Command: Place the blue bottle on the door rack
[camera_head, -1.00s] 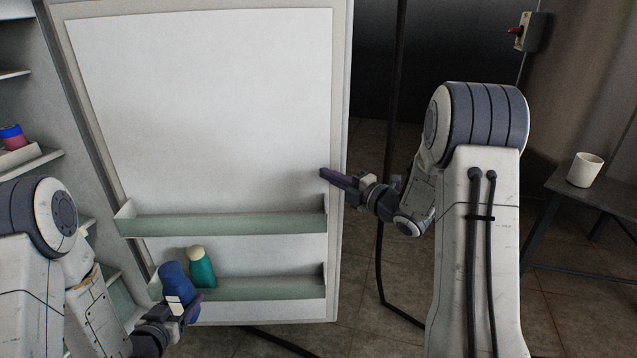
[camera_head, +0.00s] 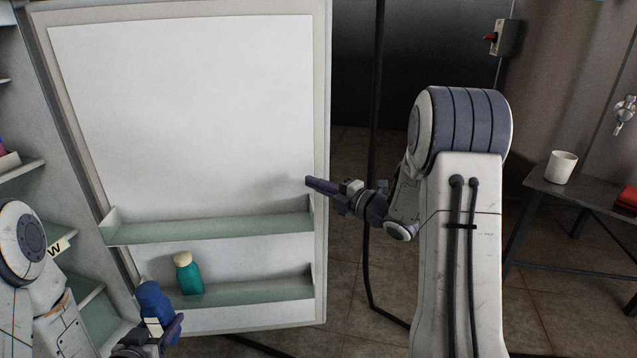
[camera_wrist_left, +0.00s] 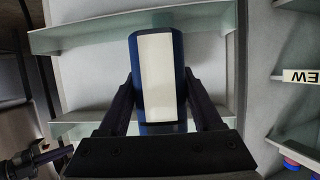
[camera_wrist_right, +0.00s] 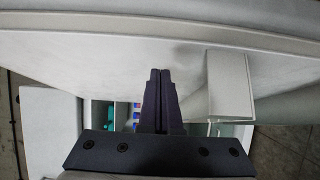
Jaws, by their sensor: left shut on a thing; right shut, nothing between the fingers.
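The blue bottle (camera_head: 154,303) is at the lower left in the head view, and its pale label faces the camera in the left wrist view (camera_wrist_left: 159,75). My left gripper (camera_head: 160,330) is shut on it, one finger on each side. The bottle is in front of the left end of the lower door rack (camera_head: 255,292); I cannot tell whether it touches it. The upper door rack (camera_head: 215,229) is empty. A teal bottle with a cream cap (camera_head: 189,276) stands in the lower rack's left part. My right gripper (camera_head: 310,183) is shut and empty near the door's right edge.
The open door (camera_head: 190,110) fills the left and middle. Cabinet shelves (camera_head: 60,238) stand at the left. A side table (camera_head: 590,198) with a white cup (camera_head: 561,167) and a red object (camera_head: 627,198) is at the right. The lower rack's middle and right are free.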

